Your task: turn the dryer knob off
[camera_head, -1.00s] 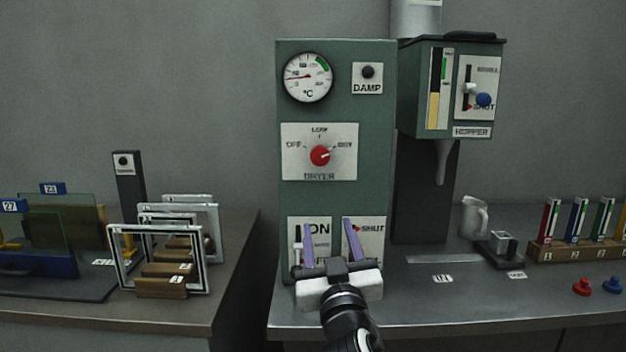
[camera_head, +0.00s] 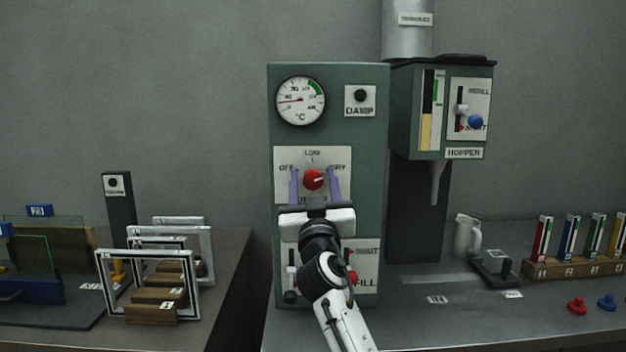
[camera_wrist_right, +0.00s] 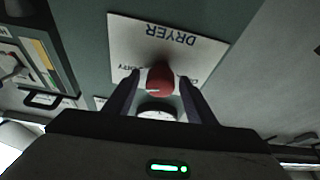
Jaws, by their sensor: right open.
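The red dryer knob (camera_head: 313,179) sits on a white plate (camera_head: 285,158) on the green cabinet, with OFF at left, LOW on top and DRY at right. Its pale pointer mark is turned to the right, toward DRY. My right gripper (camera_head: 315,184) is open, its two purple fingers at either side of the knob. In the right wrist view the knob (camera_wrist_right: 160,79) shows between the spread fingers (camera_wrist_right: 160,92), with a gap at each side. I cannot tell how far the fingertips are from the plate. My left gripper is not in view.
The hopper (camera_head: 455,110) stands to the right. Frames (camera_head: 148,284) stand on the left table. My right arm covers part of the lower switches.

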